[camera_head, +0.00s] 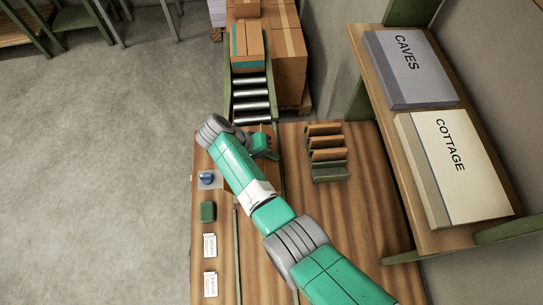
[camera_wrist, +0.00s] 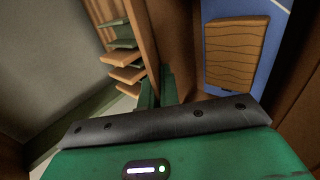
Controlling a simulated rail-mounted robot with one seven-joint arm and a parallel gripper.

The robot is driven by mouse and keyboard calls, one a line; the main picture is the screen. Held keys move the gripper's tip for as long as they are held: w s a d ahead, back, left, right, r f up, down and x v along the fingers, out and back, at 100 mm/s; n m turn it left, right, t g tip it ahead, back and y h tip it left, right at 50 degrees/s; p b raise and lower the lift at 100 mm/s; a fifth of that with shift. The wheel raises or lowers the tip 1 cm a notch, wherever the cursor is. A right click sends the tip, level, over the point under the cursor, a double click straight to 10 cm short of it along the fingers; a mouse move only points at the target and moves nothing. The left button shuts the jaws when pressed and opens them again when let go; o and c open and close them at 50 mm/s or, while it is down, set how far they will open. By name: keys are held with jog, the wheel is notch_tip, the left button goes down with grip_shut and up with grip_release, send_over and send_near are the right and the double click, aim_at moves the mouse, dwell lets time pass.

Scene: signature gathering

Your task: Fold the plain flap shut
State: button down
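My gripper (camera_wrist: 158,88) shows in the wrist view as two narrow green fingers close together. A tall brown panel (camera_wrist: 143,35) rises right at the fingers; I cannot tell whether it is between them or behind them, or whether it is the plain flap. To its right, a blue surface with a brown wood-grained patch (camera_wrist: 236,50) lies between brown walls. In the head view my gripper (camera_head: 265,147) is by a brown box-like piece (camera_head: 266,130) at the table's far end, mostly hidden by my arm. Markings on the flaps are not visible.
A green rack (camera_head: 328,155) with brown slats stands on the wooden table (camera_head: 352,230). A roller conveyor (camera_head: 251,98) with cartons (camera_head: 246,42) lies beyond. A blue object (camera_head: 207,178), green block (camera_head: 208,211) and white cards (camera_head: 210,246) line the left edge. A shelf (camera_head: 390,125) holds two large boxes.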

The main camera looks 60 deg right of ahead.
jog(key=shift+f+g+b, duration=0.1)
jog(key=shift+g+b, duration=0.3)
jog(key=c, duration=1.6)
grip_release()
jog(key=shift+c, duration=0.2)
jog(key=v, duration=0.8)
jog(key=shift+a, duration=0.2)
